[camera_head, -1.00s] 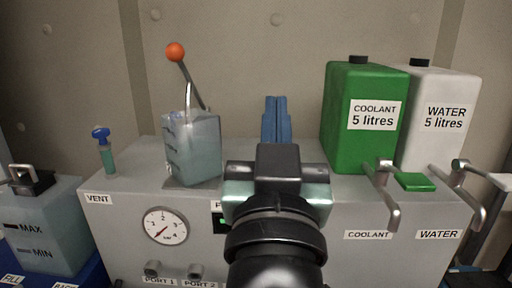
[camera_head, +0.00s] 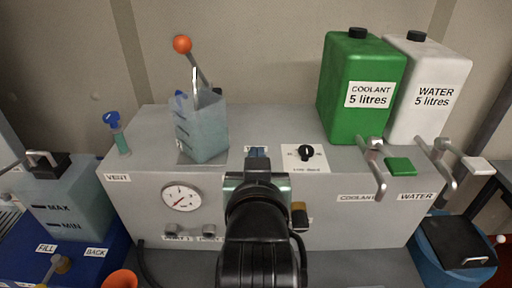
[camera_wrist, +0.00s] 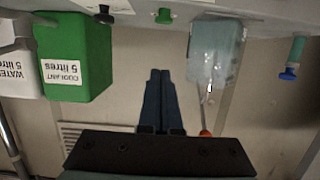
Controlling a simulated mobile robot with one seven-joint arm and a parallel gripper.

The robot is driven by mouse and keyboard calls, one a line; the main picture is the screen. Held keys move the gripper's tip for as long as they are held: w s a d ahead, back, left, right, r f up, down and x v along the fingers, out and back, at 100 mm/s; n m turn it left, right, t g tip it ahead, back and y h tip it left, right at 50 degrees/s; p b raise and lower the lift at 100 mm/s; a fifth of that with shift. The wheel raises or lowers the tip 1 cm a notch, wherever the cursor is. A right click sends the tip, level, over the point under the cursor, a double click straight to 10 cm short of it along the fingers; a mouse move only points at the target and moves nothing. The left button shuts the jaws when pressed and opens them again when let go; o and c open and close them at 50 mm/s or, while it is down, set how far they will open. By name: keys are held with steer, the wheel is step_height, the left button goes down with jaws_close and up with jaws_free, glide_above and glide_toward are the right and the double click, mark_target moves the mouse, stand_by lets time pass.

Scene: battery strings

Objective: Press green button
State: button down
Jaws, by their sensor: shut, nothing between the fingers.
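A small green button (camera_wrist: 164,16) shows at the top of the wrist view, on the grey machine (camera_head: 330,220) between a dark rotary knob (camera_wrist: 104,14) and the clear jug (camera_wrist: 214,52). In the head view my gripper and wrist cover the button's spot, and only part of a label shows behind the fingers. My gripper (camera_head: 258,152) is shut and empty. Its blue fingers also show in the wrist view (camera_wrist: 160,72), lined up with the button in the picture. Contact cannot be seen.
The jug (camera_head: 202,130) and orange-tipped lever (camera_head: 182,44) stand left of my gripper. The knob (camera_head: 306,152) is close on its right. The coolant can (camera_head: 360,90), water can (camera_head: 430,90) and metal taps (camera_head: 376,165) stand farther right.

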steer(key=shift+w, duration=0.1)
steer(key=p+x, duration=0.2)
steer(key=x, duration=0.7)
steer(key=shift+w+p, duration=0.3)
steer(key=shift+p, duration=0.1)
step_height(320, 180, down, 3)
steer(key=shift+w+f+p, duration=0.1)
steer(key=shift+f+p, duration=0.05)
steer(key=shift+p, duration=0.35)
steer(key=shift+f, duration=0.45)
